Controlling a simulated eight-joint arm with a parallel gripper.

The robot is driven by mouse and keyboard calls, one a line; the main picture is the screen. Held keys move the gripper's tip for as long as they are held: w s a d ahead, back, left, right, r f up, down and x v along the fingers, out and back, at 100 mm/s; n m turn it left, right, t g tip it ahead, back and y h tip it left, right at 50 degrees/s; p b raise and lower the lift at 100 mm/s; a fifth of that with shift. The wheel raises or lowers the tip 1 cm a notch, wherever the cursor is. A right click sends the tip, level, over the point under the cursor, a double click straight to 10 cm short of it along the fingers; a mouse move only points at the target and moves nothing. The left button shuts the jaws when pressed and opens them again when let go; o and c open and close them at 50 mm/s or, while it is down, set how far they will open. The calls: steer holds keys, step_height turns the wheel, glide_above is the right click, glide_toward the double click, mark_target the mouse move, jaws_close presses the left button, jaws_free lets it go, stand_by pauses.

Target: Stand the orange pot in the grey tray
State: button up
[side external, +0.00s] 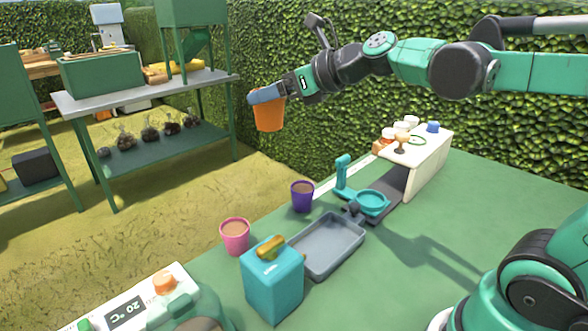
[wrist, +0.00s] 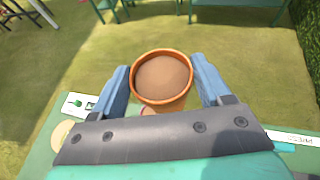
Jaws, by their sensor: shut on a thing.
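The orange pot (side external: 269,114) is held upright in the air by my gripper (side external: 266,95), high above the green table. In the wrist view the orange pot (wrist: 163,80) sits between the two blue fingers of my gripper (wrist: 162,88), and brown soil fills its top. My gripper is shut on the pot. The grey tray (side external: 328,245) lies on the table, below and to the right of the pot in the side view. The tray is empty. The tray cannot be made out in the wrist view.
A purple pot (side external: 302,196) and a pink pot (side external: 235,236) stand left of the tray. A teal box (side external: 272,280) stands at its front left. A teal stand with a round dish (side external: 372,203) is behind it. A white shelf (side external: 424,160) holds small items.

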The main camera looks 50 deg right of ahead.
mark_target(274, 107)
steer(key=shift+w+f, duration=0.1)
stand_by(0.3)
steer(key=shift+w+f+n+g+y, duration=0.15)
steer(key=shift+w+f+n+y, duration=0.1)
steer(key=shift+n+y, duration=0.25)
steer(key=shift+w+f+n+g+y, duration=0.15)
steer(key=shift+f+n+y, duration=0.1)
steer(key=shift+n+y, duration=0.2)
steer(key=n+g+y, duration=0.1)
steer(key=f+n+y, duration=0.1)
steer(key=y, duration=0.1)
steer(key=shift+w+d+f+n+g, duration=0.15)
steer(key=shift+w+d+n+g, duration=0.05)
steer(key=shift+w+n+g, duration=0.2)
steer(key=shift+s+d+f+n+g+y, duration=0.1)
steer(key=shift+d+f+n+g+y, duration=0.1)
steer(key=shift+n+g+y, duration=0.4)
steer(key=shift+s+d+f+n+g+y, duration=0.1)
steer(key=shift+d+f+n+g+y, duration=0.1)
steer(key=shift+n+g+y, duration=0.3)
steer(key=shift+s+d+f+n+g+y, duration=0.2)
steer(key=shift+d+n+g+y, duration=0.1)
steer(key=shift+n+g, duration=0.3)
steer(key=shift+s+d+f+n+g+y, duration=0.15)
steer(key=shift+n+g+y, duration=0.1)
steer(key=shift+n+g, duration=0.35)
step_height(274, 107, down, 20)
steer(key=shift+r, duration=0.25)
